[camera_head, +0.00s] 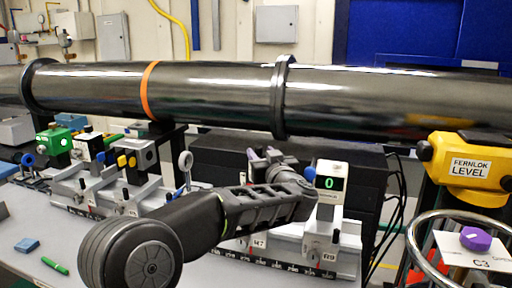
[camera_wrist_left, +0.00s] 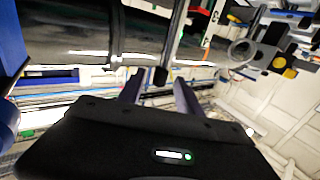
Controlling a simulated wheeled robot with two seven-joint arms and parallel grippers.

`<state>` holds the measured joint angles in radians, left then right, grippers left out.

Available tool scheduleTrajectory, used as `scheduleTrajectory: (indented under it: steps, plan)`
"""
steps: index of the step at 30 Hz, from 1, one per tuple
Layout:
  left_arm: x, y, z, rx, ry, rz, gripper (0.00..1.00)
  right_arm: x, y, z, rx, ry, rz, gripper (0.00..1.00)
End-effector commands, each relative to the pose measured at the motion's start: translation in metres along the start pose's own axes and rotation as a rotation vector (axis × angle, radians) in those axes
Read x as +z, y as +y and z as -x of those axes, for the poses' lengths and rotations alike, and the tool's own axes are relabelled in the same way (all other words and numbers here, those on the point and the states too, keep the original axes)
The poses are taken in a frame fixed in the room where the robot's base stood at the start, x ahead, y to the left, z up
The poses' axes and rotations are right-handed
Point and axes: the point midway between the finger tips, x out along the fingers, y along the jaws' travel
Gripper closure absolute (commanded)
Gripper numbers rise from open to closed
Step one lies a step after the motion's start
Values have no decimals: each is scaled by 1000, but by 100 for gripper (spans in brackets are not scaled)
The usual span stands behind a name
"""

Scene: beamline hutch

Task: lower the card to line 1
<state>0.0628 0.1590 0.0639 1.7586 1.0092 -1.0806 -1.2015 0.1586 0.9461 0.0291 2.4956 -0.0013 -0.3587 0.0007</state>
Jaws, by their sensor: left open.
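My left gripper (camera_head: 265,155) is open, just left of an upright unit with a blue knob and a black display reading a green 0 (camera_head: 330,184). The unit stands on the rail near a carriage tagged R9 (camera_head: 328,256). In the left wrist view the two fingers of my left gripper (camera_wrist_left: 158,95) are apart, with a dark rod end (camera_wrist_left: 160,76) showing between and beyond them. I cannot tell whether they touch it. I cannot make out a card or numbered lines for certain. My right gripper is in neither view.
A long black pipe (camera_head: 210,90) crosses above the rail (camera_head: 280,268). A yellow FERNLOK LEVEL box (camera_head: 468,167) is at right, above a white C3 plate (camera_head: 470,258) with a purple knob (camera_head: 476,239). Blue and green small items lie on the bench at left.

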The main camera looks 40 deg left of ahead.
Motion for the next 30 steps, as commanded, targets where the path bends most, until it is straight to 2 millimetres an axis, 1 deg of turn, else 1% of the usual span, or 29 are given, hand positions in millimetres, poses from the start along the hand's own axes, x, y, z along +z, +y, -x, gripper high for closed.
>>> scheduleTrajectory:
  steps: [1,6,9,12,15,22,30]
  plan:
    - [0,-1,-8,-4,-1,-2,59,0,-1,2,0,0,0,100]
    - [0,-1,-36,-4,-2,-1,59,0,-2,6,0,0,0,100]
    - [0,-1,-49,-2,-1,-1,59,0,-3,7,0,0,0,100]
    - [0,-1,-57,-2,-1,-1,59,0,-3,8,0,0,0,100]
    - [0,0,-60,-1,-1,-1,59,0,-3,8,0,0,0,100]
    - [1,0,-60,0,-1,0,59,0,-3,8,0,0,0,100]
    - [1,-1,-60,-1,-1,0,81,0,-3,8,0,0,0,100]
